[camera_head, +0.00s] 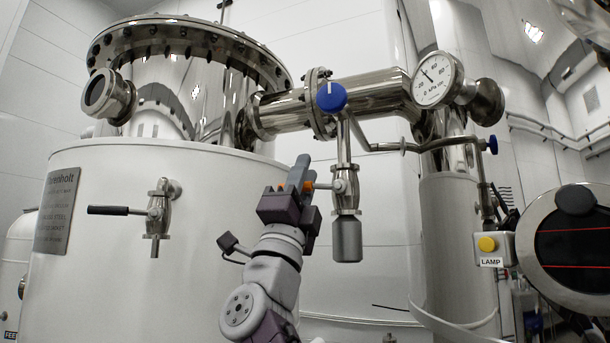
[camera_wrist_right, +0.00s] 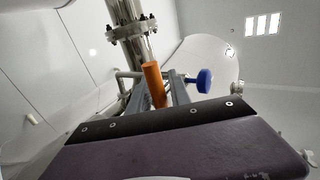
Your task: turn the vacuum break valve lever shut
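The vacuum break valve (camera_head: 345,184) hangs upright under the horizontal steel pipe, with a dark grey cylinder (camera_head: 347,240) below it. Its lever, with an orange grip (camera_head: 308,186), points sideways to the left, roughly level. My right gripper (camera_head: 299,172) is at this lever. Orange shows on both sides of its fingers in the head view. In the right wrist view the orange grip (camera_wrist_right: 152,83) stands between the grey fingers, which look closed against it; the contact itself is partly hidden. My left gripper is not in view.
A white tank (camera_head: 200,250) fills the left, with a black-handled sample valve (camera_head: 157,208). A blue knob (camera_head: 331,96) and a pressure gauge (camera_head: 437,80) sit above. A yellow lamp button (camera_head: 487,244) and a round dark glass (camera_head: 575,250) are at right.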

